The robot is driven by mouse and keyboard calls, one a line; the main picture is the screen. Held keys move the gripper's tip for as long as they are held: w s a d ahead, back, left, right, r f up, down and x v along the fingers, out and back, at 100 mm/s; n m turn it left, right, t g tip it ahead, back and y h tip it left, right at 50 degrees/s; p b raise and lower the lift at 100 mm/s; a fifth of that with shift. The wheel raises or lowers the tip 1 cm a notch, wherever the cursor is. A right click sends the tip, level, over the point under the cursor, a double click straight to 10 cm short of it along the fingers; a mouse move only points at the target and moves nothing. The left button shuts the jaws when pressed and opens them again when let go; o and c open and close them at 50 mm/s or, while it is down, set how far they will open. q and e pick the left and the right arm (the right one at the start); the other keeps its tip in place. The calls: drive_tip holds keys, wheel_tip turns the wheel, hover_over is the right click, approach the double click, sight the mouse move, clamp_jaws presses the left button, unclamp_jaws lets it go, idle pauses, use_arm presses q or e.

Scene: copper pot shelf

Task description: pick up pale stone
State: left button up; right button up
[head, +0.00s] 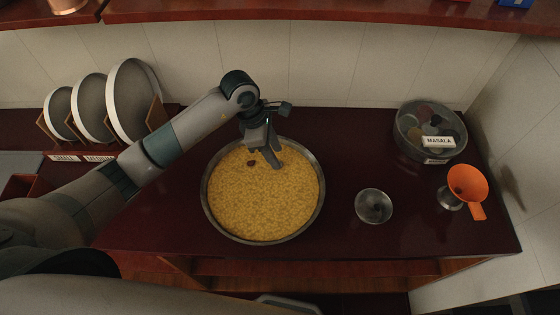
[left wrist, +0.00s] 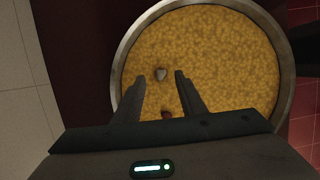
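A small pale stone (left wrist: 161,74) lies on the yellow grains in the round metal pan (left wrist: 119,60), seen in the left wrist view. My left gripper (left wrist: 160,78) is open, its fingertips on either side of the stone in that picture. I cannot tell how high the tips are above the grains. In the head view the left gripper (head: 264,159) points down over the back part of the pan (head: 207,205); I cannot make out the pale stone there. My right gripper is not in view.
A small dark reddish piece (head: 251,163) lies on the grains, also in the left wrist view (left wrist: 167,114). Plates in a rack (head: 130,100) stand left. A small metal bowl (head: 374,206), an orange funnel (head: 467,184) and a round masala tin (head: 405,147) stand right.

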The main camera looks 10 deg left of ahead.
use_arm(q)
drive_tip(key=shift+p+x, duration=0.65)
drive_tip(key=shift+x, duration=1)
drive_tip(key=shift+s, duration=0.1)
drive_tip(key=shift+c, duration=0.5)
clamp_jaws()
